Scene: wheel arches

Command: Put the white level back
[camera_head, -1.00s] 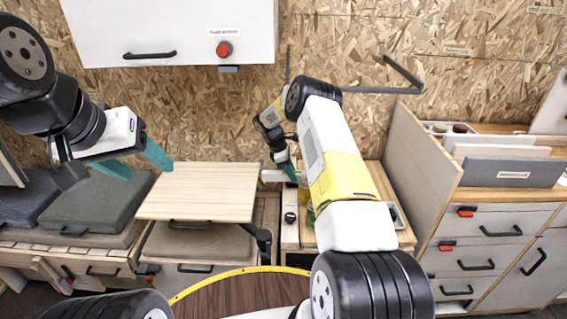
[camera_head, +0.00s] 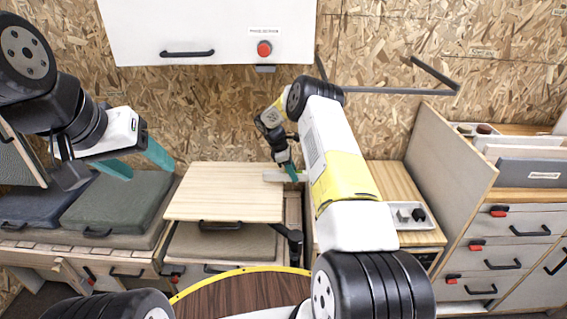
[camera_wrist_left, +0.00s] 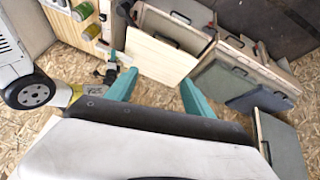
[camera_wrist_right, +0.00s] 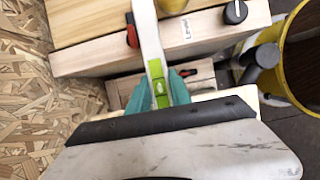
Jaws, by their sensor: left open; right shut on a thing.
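The white level (camera_wrist_right: 146,30) is a long white bar with a green vial section. My right gripper (camera_wrist_right: 160,88) is shut on it near that green section, and the bar runs out beyond the fingertips in the right wrist view. In the head view the level (camera_head: 274,176) shows as a short pale bar at my right gripper (camera_head: 290,172), beside the tabletop's right edge. A "Level" label (camera_wrist_right: 187,32) is on the front edge of a wooden counter, just right of the bar. My left gripper (camera_head: 140,162) is open and empty above the cushions.
A wooden tabletop (camera_head: 226,190) lies left of my right gripper. Grey-green cushions (camera_head: 118,203) sit at the left. A white cabinet (camera_head: 210,25) hangs above. A drawer unit (camera_head: 510,245) stands at right.

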